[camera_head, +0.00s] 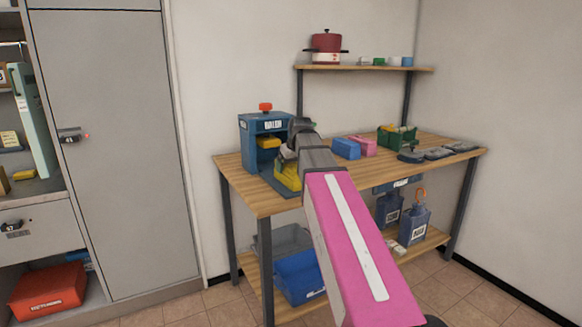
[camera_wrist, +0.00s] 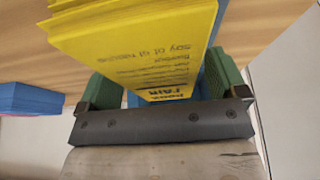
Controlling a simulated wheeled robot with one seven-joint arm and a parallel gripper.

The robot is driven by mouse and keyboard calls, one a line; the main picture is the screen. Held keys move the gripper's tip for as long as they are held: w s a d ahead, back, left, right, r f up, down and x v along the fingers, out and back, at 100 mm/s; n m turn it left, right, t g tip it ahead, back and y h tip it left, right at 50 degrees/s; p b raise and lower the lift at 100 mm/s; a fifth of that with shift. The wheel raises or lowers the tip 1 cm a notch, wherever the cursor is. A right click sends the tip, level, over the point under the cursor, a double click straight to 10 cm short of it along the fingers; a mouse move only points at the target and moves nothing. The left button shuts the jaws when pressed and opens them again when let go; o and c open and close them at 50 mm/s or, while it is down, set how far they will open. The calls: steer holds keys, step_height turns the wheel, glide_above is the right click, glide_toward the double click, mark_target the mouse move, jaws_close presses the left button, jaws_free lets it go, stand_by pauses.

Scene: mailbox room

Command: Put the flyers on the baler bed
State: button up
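A yellow bundle of flyers (camera_wrist: 145,45) fills the upper middle of the wrist view, its printed face upside down. The green fingers of my gripper (camera_wrist: 160,88) stand on either side of it and appear to close on its sides. In the head view the yellow flyers (camera_head: 287,178) show beside the end of my arm, over or on the blue baler bed (camera_head: 277,187); contact with the bed cannot be made out. The blue baler (camera_head: 247,140) with a red knob stands at the table's left end. My arm hides part of the bed.
The wooden table (camera_head: 240,193) also holds a blue box (camera_head: 347,149), a pink box (camera_head: 369,146), a green crate (camera_head: 393,142) and dark flat items (camera_head: 440,153). A shelf (camera_head: 390,68) with a red pot is above. Blue bins (camera_head: 300,277) stand below.

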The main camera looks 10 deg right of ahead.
steer(key=v, duration=1.2)
